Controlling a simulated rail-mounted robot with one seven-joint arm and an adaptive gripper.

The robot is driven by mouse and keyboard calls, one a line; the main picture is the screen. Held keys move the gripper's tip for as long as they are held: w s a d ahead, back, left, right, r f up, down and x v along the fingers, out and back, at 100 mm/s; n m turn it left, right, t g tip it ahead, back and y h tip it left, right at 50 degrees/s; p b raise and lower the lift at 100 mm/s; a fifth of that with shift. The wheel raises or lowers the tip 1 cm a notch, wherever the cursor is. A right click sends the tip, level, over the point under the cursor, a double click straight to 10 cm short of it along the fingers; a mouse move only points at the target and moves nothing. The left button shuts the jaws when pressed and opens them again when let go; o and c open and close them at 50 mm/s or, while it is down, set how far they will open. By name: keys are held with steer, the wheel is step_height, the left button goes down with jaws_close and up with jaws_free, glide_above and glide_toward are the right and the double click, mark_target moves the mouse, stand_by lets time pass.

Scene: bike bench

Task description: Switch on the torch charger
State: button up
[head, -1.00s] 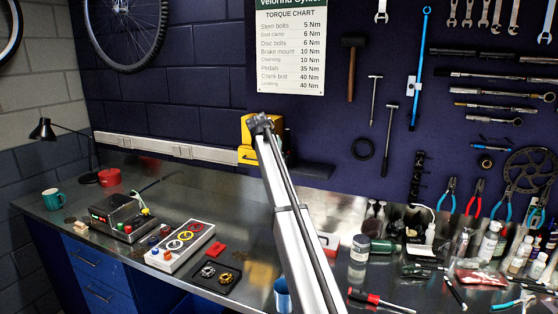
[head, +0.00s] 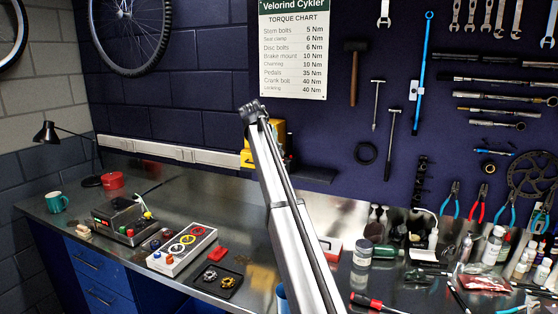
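A black boxy device with small lit green and red spots (head: 122,220) stands on the bench at left, with coloured knobs or plugs at its right end. It may be the torch charger; I cannot read a label. A yellow unit (head: 247,158) at the wall is partly hidden behind my arm. My gripper (head: 251,109) is the dark end of the raised arm, in front of the wall and above the bench, well apart from the black device. Its fingers are too small and edge-on to tell whether they are open.
A white box with red, yellow and blue round controls (head: 182,250) lies beside the black device. A black tray with metal rings (head: 218,279), a green mug (head: 56,202) and a red pot (head: 113,181) are nearby. Bottles and tools crowd the right side.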

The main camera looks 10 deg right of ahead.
steer(key=shift+v, duration=1.95)
